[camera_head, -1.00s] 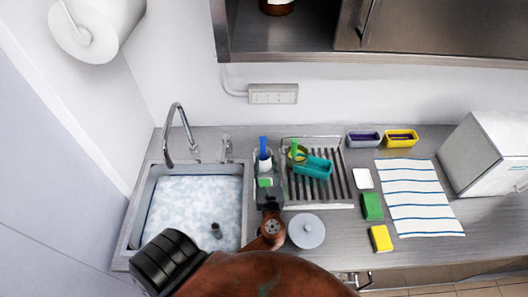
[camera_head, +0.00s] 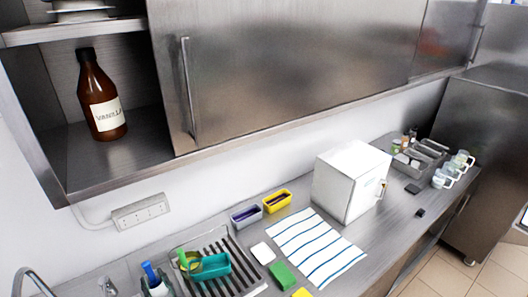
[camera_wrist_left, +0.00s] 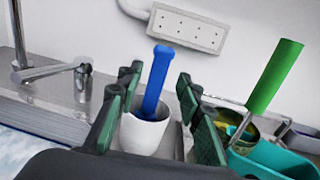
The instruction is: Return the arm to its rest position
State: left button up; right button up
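My left gripper (camera_wrist_left: 158,115) shows in the left wrist view with its two dark green fingers apart, so it is open. A white cup (camera_wrist_left: 143,136) with a blue-handled tool (camera_wrist_left: 156,82) standing in it appears between the fingers; I cannot tell whether they touch it. In the head view the blue handle (camera_head: 150,273) shows at the bottom left edge, and the gripper there is mostly cut off by the frame. My right gripper is in neither view.
A teal container (camera_head: 210,267) sits on the drying rack (camera_head: 236,262), right of the gripper. A striped towel (camera_head: 318,250), green sponge (camera_head: 283,276) and white box (camera_head: 350,181) lie farther right. A steel cabinet (camera_head: 290,60) with a brown vanilla bottle (camera_head: 101,98) hangs above the counter.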

aim_at(147, 266)
pick_arm(q)
jog(key=b+x, duration=0.1)
jog(key=x, duration=0.5)
jog(key=shift+w+a+f+b, duration=0.1)
jog(key=shift+w+f+b, duration=0.1)
jog(key=shift+b, duration=0.15)
jog(key=shift+s+r+p, duration=0.1)
jog(key=shift+r+p, duration=0.25)
jog(key=shift+r, duration=1)
